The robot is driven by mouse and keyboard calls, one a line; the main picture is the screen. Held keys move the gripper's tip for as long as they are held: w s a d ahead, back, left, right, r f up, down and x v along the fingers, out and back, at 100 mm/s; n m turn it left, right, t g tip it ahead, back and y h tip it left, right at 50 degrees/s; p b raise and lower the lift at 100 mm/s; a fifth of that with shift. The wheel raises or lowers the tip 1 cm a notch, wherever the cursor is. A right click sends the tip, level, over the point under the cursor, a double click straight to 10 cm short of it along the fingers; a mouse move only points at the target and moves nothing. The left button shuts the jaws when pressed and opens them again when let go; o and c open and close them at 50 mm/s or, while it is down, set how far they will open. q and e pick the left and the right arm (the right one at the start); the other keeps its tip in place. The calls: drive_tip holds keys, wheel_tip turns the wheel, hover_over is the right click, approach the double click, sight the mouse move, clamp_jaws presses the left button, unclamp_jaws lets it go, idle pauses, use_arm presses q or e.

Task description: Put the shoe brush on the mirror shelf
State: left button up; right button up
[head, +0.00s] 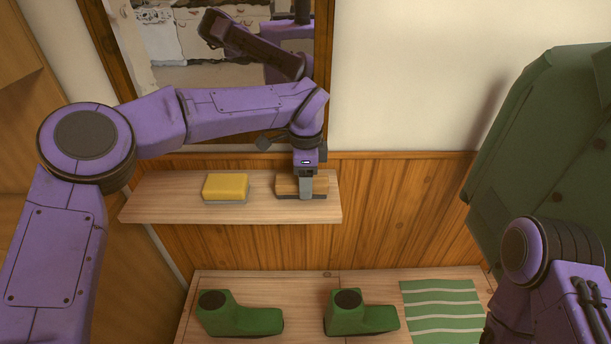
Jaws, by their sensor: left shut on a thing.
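The mirror shelf (160,203) is a light wooden board on the wall below the mirror (170,50). The shoe brush (289,188), with a wooden back and a dark underside, is at the right part of the shelf. My left gripper (306,188) comes down from above and is shut on the brush. The brush looks to be at shelf height; I cannot tell whether it rests fully on the board. My right arm shows at the lower right, but its gripper is out of view.
A yellow sponge-like block (226,187) lies on the shelf left of the brush. Below, a wooden bench (300,284) holds two green boots (238,316) and a green striped mat (443,305). A dark green coat (550,140) hangs at the right.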

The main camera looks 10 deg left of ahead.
use_arm(q)
drive_tip(key=shift+f, duration=0.15)
drive_tip(key=o, duration=0.9)
drive_tip(key=shift+o, duration=0.2)
drive_tip(key=shift+r, duration=0.4)
wheel_tip(320, 180, up, 12)
drive_tip(key=b, duration=0.1)
drive_tip(key=shift+f, duration=0.2)
